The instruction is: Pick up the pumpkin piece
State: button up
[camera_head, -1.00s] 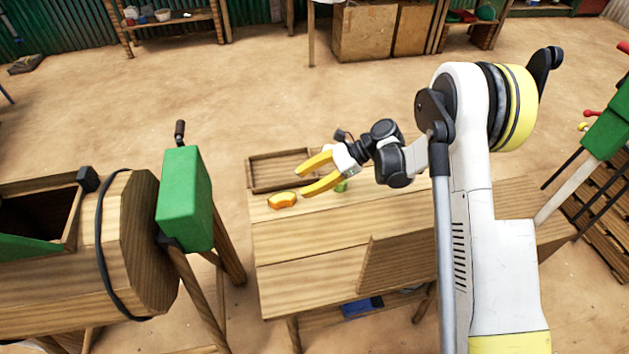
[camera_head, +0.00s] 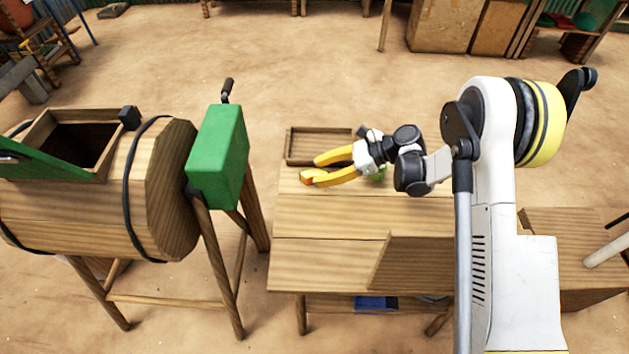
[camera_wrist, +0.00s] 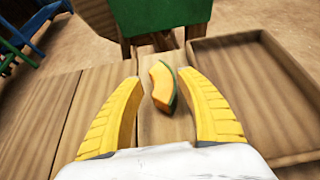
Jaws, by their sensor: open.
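The pumpkin piece (camera_wrist: 160,84) is an orange wedge with a green rind. In the wrist view it lies on the wooden table (camera_wrist: 62,108), between and slightly beyond the fingertips of my gripper (camera_wrist: 161,88). My gripper's yellow fingers are open on either side of it, with no clear contact. In the head view my gripper (camera_head: 309,170) is low over the far left part of the table. There the pumpkin piece (camera_head: 306,177) shows only in part, mostly hidden by the nearer finger.
A shallow wooden tray (camera_head: 288,147) lies at the table's far edge, right of my gripper in the wrist view. A small green thing (camera_head: 379,174) is partly hidden under my wrist. A wooden drum with a green box (camera_head: 218,155) stands left. The table's near left is clear.

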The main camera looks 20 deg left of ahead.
jog(key=shift+x, duration=1.1)
jog(key=shift+d, duration=0.1)
jog(key=c, duration=1)
jog(key=shift+o, duration=0.2)
jog(key=shift+r, duration=0.1)
